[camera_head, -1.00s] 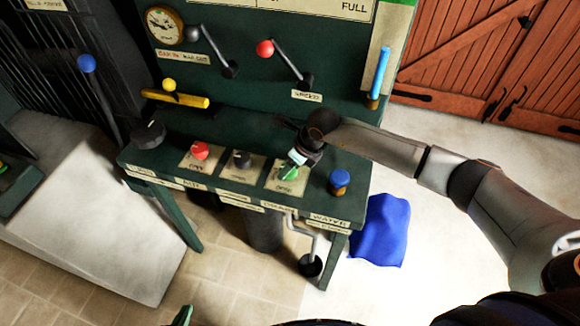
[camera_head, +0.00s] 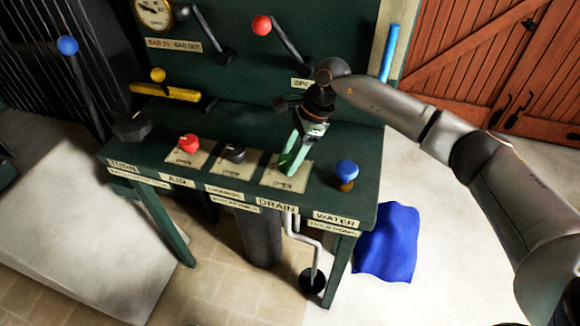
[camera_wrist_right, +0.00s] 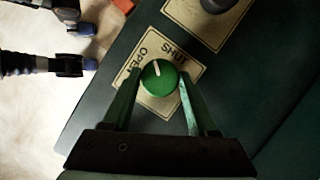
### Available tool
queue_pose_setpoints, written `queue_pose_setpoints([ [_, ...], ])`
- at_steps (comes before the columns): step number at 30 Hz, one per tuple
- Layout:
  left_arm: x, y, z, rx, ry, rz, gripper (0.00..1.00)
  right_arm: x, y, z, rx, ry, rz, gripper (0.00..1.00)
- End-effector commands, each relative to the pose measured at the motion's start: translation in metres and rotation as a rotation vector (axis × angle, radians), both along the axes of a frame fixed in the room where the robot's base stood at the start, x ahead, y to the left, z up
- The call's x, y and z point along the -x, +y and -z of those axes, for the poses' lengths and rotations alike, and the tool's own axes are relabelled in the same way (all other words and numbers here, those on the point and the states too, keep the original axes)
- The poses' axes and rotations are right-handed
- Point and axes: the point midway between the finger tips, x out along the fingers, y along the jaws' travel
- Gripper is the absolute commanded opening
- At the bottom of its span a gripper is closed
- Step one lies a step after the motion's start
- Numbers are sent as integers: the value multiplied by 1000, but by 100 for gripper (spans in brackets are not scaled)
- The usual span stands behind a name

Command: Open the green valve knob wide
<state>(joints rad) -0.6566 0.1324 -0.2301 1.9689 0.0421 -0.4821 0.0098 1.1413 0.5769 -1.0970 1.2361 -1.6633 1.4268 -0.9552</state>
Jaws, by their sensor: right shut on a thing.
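The green valve knob (camera_head: 286,160) sits on a pale label plate above the word DRAIN on the green bench. My right gripper (camera_head: 296,152) reaches down to it from above and is shut on it. In the right wrist view the round knob (camera_wrist_right: 160,78) lies between the tips of the two green fingers. Its white pointer line aims up the picture, between the words OPEN and SHUT on the plate (camera_wrist_right: 157,104). My left gripper is not in view.
A blue knob (camera_head: 346,172) stands right of the green one. A black knob (camera_head: 235,153) and a red knob (camera_head: 189,143) stand to its left. Levers rise from the back panel, one with a red ball (camera_head: 261,26). A blue cloth (camera_head: 388,243) lies on the floor.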

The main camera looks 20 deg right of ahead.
Motion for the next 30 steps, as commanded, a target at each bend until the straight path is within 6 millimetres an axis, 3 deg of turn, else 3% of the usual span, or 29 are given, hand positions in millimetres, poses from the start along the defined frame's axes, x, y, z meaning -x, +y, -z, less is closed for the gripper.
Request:
queue_pose_setpoints([
  [7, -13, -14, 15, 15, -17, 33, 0, -3, 1, 4, -1, -3, -233, 3],
  [15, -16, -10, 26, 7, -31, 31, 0, -3, 1, 2, 1, -1, -456, 3],
  [30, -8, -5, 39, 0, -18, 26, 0, -4, 1, 0, 2, -1, -660, 3],
])
